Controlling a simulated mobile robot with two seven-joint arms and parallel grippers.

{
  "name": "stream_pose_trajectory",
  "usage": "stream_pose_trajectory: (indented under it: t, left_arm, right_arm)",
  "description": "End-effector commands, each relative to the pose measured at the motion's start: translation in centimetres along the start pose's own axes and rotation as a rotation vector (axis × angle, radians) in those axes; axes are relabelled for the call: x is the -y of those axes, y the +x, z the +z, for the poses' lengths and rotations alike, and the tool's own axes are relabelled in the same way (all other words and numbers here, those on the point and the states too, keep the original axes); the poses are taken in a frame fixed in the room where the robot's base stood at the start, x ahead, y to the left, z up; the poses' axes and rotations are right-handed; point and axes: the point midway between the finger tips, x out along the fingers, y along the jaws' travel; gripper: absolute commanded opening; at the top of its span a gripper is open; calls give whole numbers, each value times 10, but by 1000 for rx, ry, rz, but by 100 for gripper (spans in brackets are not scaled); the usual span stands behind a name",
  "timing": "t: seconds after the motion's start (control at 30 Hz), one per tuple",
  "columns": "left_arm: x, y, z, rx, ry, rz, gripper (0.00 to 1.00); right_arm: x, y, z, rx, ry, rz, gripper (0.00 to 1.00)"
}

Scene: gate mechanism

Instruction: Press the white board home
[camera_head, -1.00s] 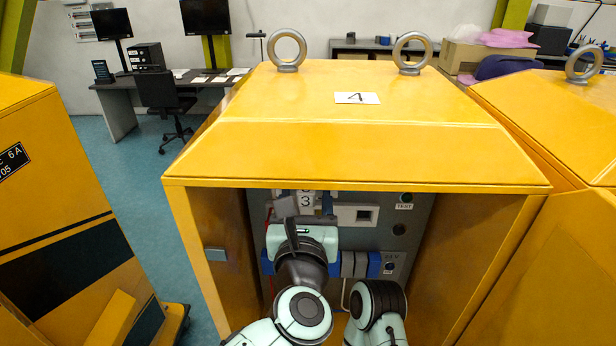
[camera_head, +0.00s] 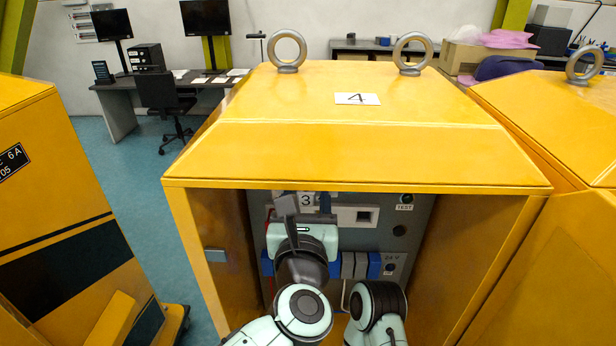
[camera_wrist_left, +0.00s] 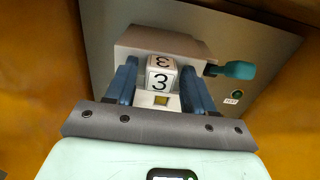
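A white block marked 3 (camera_wrist_left: 161,77), which I take to be the white board, sits at the grey panel inside the yellow cabinet. In the left wrist view, the blue fingers of that gripper (camera_wrist_left: 159,82) stand on either side of the white block, with narrow gaps showing. I cannot tell how deep the block sits. My right gripper is not in view.
The yellow cabinet (camera_head: 360,150) has a roof edge just above my left gripper and side walls close by. A teal handle (camera_wrist_left: 231,70) sticks out right of the block. The grey panel (camera_head: 410,225) carries a TEST button, a socket and blue parts.

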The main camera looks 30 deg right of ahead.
Motion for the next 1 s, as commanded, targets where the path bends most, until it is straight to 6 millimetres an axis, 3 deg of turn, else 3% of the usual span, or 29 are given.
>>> stream_pose_trajectory:
  t: [0.33,0.47,1.0]
  left_arm:
    - [0,-1,-1,-1,0,0,68]
    - [0,-12,-2,-1,-2,-1,68]
    - [0,-119,-1,2,-2,-1,68]
  right_arm:
    - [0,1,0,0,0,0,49]
    - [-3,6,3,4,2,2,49]
    - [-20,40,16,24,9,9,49]
